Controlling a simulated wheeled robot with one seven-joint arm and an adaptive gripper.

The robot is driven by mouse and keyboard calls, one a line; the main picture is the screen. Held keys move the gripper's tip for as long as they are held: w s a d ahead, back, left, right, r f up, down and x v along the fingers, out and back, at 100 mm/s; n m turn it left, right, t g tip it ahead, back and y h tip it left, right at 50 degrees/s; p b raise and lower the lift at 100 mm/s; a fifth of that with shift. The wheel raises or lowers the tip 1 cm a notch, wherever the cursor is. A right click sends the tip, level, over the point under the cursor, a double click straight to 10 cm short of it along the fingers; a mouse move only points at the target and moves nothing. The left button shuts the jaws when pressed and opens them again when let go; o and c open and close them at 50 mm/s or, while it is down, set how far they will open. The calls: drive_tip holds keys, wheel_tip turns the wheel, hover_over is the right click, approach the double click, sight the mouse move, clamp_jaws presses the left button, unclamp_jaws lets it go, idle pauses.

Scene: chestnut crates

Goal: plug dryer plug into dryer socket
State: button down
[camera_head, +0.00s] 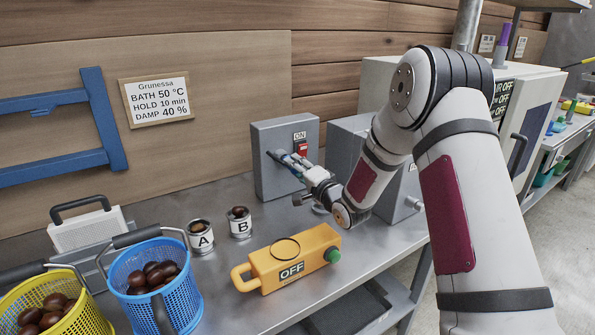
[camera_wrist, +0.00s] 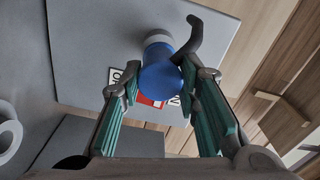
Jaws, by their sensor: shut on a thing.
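My gripper (camera_head: 289,163) reaches to the front of a grey box (camera_head: 262,133) with an ON label and a red switch (camera_head: 301,149). In the wrist view, my gripper (camera_wrist: 160,76) has its teal finger pads closed on the sides of a blue plug (camera_wrist: 160,74). A grey round collar (camera_wrist: 158,37) shows beyond the plug, against the grey box face (camera_wrist: 85,45). A dark curved piece (camera_wrist: 190,42) stands beside the plug. I cannot tell whether the plug is seated in a socket, as its front end is hidden. The plug partly covers the label and switch.
An orange OFF box (camera_head: 300,256) with a green knob lies on the metal bench (camera_head: 225,285). Cans A (camera_head: 201,238) and B (camera_head: 239,223) stand behind it. Blue (camera_head: 126,282) and yellow (camera_head: 88,318) baskets hold chestnuts. Another grey box (camera_head: 345,137) stands behind my arm.

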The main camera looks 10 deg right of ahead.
drive_tip(key=shift+w+a+b, duration=0.2)
drive_tip(key=shift+w+b, duration=0.1)
drive_tip(key=shift+w, duration=0.3)
drive_tip(key=shift+w+a, duration=0.1)
drive_tip(key=shift+w, duration=0.1)
drive_tip(key=c, duration=1.1)
unclamp_jaws()
drive_tip(key=shift+s, duration=0.1)
